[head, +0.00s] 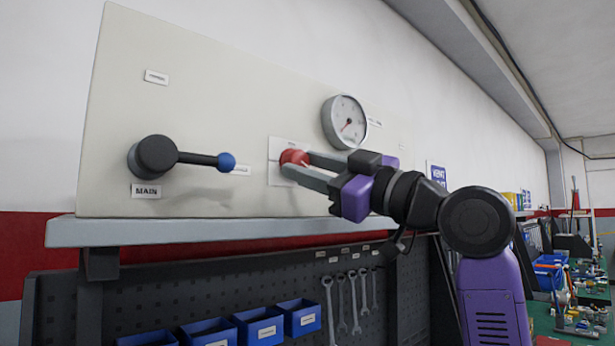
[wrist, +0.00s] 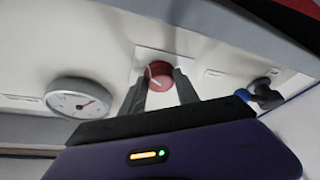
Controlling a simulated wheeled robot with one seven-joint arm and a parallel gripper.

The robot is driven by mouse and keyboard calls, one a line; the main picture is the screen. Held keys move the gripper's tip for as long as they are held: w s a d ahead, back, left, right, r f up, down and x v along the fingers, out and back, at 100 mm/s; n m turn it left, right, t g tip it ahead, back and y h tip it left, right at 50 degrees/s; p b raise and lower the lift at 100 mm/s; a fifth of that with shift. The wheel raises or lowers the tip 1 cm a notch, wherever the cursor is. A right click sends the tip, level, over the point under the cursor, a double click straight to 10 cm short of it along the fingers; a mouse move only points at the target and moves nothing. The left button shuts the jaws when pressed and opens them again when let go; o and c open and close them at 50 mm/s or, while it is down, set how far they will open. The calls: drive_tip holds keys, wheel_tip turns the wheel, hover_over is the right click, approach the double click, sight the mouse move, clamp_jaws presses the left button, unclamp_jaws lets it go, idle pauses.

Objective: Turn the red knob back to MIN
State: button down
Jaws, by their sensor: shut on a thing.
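The red knob (head: 293,157) sits on a white plate on the pale panel, right of the middle of the panel in the head view. My gripper (head: 304,168) is shut on the knob, one finger on each side. The wrist view also shows the red knob (wrist: 160,76) between the two fingers (wrist: 160,84). A light line shows on the knob's face there. The MIN mark cannot be read in either view.
A round gauge (head: 344,122) with a red needle is above and right of the knob. A black lever (head: 190,158) with a blue tip, labelled MAIN, is to the left. A grey shelf edge (head: 200,231) runs below the panel, with blue bins (head: 260,327) and wrenches (head: 341,304) under it.

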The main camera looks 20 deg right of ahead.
drive_tip(key=n+g, duration=0.1)
drive_tip(key=n, duration=0.1)
drive_tip(key=n+y, duration=0.1)
drive_tip(key=n, duration=0.1)
drive_tip(key=n+g, duration=0.1)
drive_tip(key=n, duration=0.2)
drive_tip(key=shift+d+r+g, duration=0.2)
drive_tip(key=shift+d+g, duration=0.05)
drive_tip(key=shift+g, duration=0.05)
drive_tip(key=n+g, duration=0.1)
drive_tip(key=n, duration=0.1)
drive_tip(key=n+p, duration=0.1)
drive_tip(key=n, duration=0.1)
drive_tip(key=n+g, duration=0.1)
drive_tip(key=n, duration=0.1)
drive_tip(key=shift+r+n+g+p, duration=0.3)
drive_tip(key=shift+r+n+p, duration=0.1)
drive_tip(key=n+p, duration=0.1)
drive_tip(key=n+h+p, duration=0.1)
drive_tip(key=n, duration=0.1)
drive_tip(key=n+g+h+p, duration=0.1)
drive_tip(key=n, duration=0.1)
drive_tip(key=shift+r, duration=0.3)
drive_tip(key=n+h, duration=0.1)
drive_tip(key=n+h+p, duration=0.1)
drive_tip(key=n+p, duration=0.1)
drive_tip(key=n, duration=0.1)
drive_tip(key=shift+a+h, duration=0.25)
drive_tip(key=shift+h, duration=0.15)
